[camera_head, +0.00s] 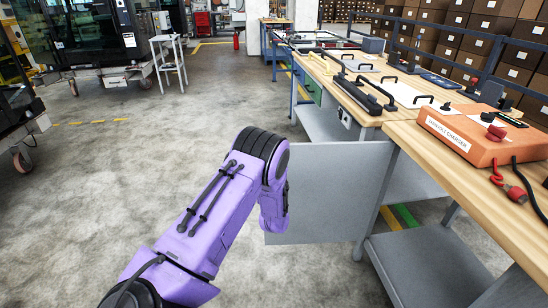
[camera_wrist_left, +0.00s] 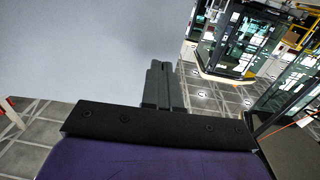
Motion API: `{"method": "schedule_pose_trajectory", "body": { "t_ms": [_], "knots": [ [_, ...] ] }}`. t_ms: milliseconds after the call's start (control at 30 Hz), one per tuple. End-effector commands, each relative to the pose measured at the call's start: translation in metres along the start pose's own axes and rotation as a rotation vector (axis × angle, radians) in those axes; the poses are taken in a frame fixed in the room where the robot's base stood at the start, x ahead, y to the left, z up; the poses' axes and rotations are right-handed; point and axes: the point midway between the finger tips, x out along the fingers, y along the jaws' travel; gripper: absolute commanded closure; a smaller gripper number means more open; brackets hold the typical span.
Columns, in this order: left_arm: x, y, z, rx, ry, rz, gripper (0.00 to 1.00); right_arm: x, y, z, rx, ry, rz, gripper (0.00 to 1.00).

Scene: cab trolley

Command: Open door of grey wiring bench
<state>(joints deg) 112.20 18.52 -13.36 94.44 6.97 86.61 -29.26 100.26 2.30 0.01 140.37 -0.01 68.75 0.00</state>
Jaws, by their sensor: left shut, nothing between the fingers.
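The grey door (camera_head: 330,190) of the wiring bench stands swung out from under the wooden worktop (camera_head: 402,141) in the head view, its flat face toward me. My purple left arm reaches to the door's left edge; its gripper is hidden there behind the wrist. In the left wrist view the left gripper (camera_wrist_left: 162,72) is shut and empty, its dark fingers beside the edge of a large pale grey panel (camera_wrist_left: 80,50), which looks like the door. I cannot tell whether they touch it. No handle shows. My right gripper is out of view.
An orange charger (camera_head: 470,132) with cables sits on the near worktop at right. A grey lower shelf (camera_head: 430,265) lies under it. A white stool (camera_head: 168,62) and cab trolleys stand at the back left. The concrete floor left of the door is clear.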

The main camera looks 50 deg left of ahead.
Motion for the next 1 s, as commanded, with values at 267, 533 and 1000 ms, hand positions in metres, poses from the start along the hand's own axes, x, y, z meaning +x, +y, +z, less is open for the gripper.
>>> {"method": "schedule_pose_trajectory", "body": {
  "t_ms": [267,533,1000],
  "knots": [
    [-0.014,0.004,-0.003,0.002,-0.002,0.005,1.0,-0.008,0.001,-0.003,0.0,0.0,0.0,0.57],
    [-0.083,0.003,0.001,0.003,-0.002,0.003,1.0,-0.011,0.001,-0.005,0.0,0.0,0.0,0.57],
    [-0.137,0.003,0.0,0.0,0.0,0.005,1.0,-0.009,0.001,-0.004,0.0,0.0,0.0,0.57]
  ]
}}
